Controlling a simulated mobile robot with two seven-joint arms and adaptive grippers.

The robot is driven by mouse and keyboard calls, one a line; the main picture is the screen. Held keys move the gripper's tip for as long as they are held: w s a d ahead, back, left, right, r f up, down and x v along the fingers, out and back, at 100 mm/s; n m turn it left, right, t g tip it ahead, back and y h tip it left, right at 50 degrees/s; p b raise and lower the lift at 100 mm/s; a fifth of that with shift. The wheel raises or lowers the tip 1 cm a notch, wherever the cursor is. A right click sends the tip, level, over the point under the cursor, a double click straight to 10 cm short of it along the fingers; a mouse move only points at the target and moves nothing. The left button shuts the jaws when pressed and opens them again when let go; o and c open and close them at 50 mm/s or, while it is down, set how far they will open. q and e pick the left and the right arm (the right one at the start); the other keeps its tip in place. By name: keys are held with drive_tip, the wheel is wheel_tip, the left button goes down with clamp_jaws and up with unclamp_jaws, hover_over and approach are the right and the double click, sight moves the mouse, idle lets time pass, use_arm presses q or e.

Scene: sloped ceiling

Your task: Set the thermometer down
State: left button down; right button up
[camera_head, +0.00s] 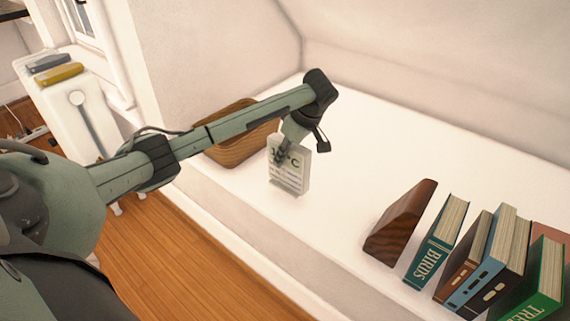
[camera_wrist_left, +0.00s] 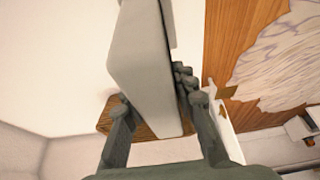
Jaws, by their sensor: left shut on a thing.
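The thermometer (camera_head: 289,178) is a pale upright block with a display reading in °C, at the front part of the white ledge in the head view. My left gripper (camera_head: 283,153) is shut on it from above and behind. In the left wrist view the thermometer (camera_wrist_left: 145,70) stands between the two fingers of the left gripper (camera_wrist_left: 152,122). Its lower edge is close to the ledge surface; I cannot tell whether it touches. My right gripper is not in view.
A dark wooden wedge (camera_head: 402,222) and several books (camera_head: 438,243) stand to the right. The ledge between is clear.

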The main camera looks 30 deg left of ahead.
sight(285, 164)
use_arm(q)
wheel_tip(285, 164, down, 4)
drive_tip(key=shift+r, duration=0.2)
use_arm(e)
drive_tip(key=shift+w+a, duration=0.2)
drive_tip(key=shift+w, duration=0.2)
use_arm(q)
drive_tip(key=shift+f, duration=0.1)
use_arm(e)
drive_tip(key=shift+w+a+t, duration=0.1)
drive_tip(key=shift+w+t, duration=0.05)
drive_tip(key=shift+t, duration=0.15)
use_arm(q)
drive_tip(key=c, duration=1.2)
unclamp_jaws()
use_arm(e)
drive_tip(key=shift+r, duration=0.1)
